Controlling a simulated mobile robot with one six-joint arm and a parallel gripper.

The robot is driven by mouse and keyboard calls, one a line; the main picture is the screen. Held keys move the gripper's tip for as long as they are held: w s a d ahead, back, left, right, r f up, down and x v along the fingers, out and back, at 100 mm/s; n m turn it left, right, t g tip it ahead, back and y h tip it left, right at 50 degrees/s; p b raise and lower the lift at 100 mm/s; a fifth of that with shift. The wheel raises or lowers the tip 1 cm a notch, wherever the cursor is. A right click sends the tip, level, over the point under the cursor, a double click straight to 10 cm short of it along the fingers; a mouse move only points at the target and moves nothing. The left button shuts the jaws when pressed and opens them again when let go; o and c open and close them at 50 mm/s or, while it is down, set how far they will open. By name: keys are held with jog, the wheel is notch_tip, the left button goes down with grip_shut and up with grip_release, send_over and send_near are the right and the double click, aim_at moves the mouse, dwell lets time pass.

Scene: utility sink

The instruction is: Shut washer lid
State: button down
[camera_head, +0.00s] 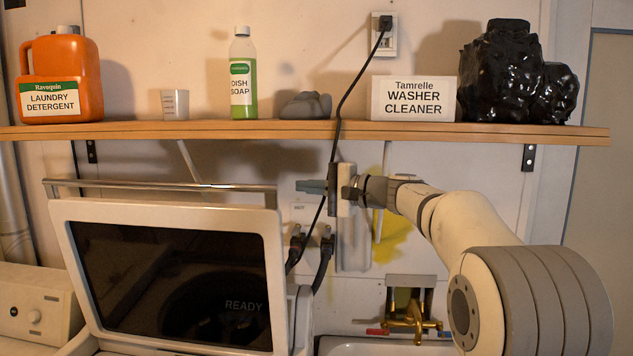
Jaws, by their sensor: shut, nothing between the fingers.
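The washer lid (175,280) stands raised at the lower left, a white frame around a dark glass panel with the word READY. A metal bar handle (160,185) runs along its top edge. My gripper (302,186) is just right of the handle's right end, at about the same height in the picture. Its fingers point left and are shut, with nothing held. A small gap shows between the fingertips and the handle; I cannot tell the difference in depth. The washer's opening is hidden behind the lid.
A wooden shelf (300,130) above holds an orange detergent jug (62,75), dish soap (243,75), a washer cleaner box (414,99) and a black bag (515,75). A brass faucet (410,318) and sink (385,347) are lower right.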

jog(key=s+a+p, duration=0.1)
jog(key=a, duration=0.1)
jog(key=s+a+p, duration=0.1)
jog(key=a, duration=0.1)
jog(key=shift+s+r, duration=0.1)
jog(key=shift+s, duration=0.05)
jog(key=shift+s, duration=0.1)
